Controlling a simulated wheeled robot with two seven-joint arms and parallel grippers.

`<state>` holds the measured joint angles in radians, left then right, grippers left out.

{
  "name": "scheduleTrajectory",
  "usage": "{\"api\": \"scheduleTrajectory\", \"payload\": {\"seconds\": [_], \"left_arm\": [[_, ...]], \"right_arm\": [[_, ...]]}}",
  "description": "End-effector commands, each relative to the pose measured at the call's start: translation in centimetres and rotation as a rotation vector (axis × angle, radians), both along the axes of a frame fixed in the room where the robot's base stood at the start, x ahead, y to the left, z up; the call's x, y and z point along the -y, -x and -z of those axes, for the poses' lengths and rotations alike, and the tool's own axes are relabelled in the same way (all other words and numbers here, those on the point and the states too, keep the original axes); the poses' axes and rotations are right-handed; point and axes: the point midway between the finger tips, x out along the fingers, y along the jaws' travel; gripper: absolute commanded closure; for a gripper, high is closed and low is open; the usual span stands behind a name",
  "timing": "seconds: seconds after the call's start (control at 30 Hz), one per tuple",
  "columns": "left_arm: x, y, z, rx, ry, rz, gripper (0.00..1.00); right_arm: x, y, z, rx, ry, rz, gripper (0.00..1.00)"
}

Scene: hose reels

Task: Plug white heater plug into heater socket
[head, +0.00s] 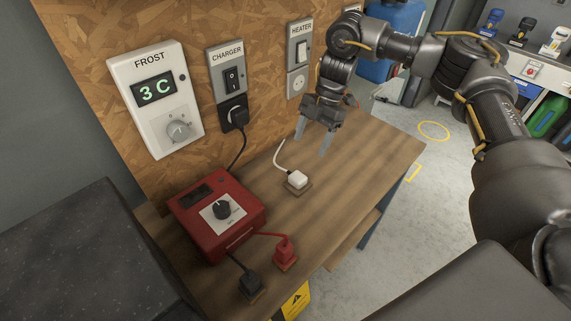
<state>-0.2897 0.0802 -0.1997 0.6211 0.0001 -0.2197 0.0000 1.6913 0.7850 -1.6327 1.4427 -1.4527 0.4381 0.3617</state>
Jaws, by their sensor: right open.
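The white heater plug (297,180) rests on a small brown pad on the wooden bench, with its white cord rising up behind it toward the wall. The heater socket (298,82) is a pale round outlet on the board, below the HEATER label and its white switch (302,51). My right gripper (312,144) is open and empty, fingers pointing down, above and a little behind the white plug and below and to the right of the socket. It touches neither. My left gripper is out of view.
A black plug (238,117) sits in the CHARGER outlet. A red box (216,214) with a knob, a red plug (285,254) and a black plug (250,286) are at the bench's front left. A FROST unit (156,100) reads 3 C. The bench's right side is clear.

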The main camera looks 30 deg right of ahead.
Motion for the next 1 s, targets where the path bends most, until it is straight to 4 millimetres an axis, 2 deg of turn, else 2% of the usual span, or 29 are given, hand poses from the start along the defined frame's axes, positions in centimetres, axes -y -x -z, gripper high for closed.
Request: {"api": "scheduleTrajectory", "payload": {"seconds": [0.07,0.27,0.43,0.53,0.73,0.83,1.0], "left_arm": [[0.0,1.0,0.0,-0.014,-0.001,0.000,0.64],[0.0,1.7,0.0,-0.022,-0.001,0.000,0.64],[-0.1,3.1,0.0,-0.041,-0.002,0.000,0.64],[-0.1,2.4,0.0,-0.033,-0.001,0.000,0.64],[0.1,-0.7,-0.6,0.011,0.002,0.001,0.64],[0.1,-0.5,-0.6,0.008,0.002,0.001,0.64],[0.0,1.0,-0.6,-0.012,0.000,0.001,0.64]], "right_arm": [[0.1,0.2,-0.1,0.002,0.000,0.001,0.33],[-0.1,-0.9,0.5,-0.013,-0.001,-0.003,0.33],[-0.9,-1.1,2.3,-0.024,-0.001,-0.009,0.33],[-1.4,-1.0,3.9,-0.025,-0.002,-0.006,0.33],[-2.2,-0.8,5.7,-0.023,-0.001,-0.007,0.33],[-2.5,-0.8,6.1,-0.021,-0.001,-0.008,0.33],[-2.5,-0.8,6.1,-0.021,-0.001,-0.008,0.33]]}}
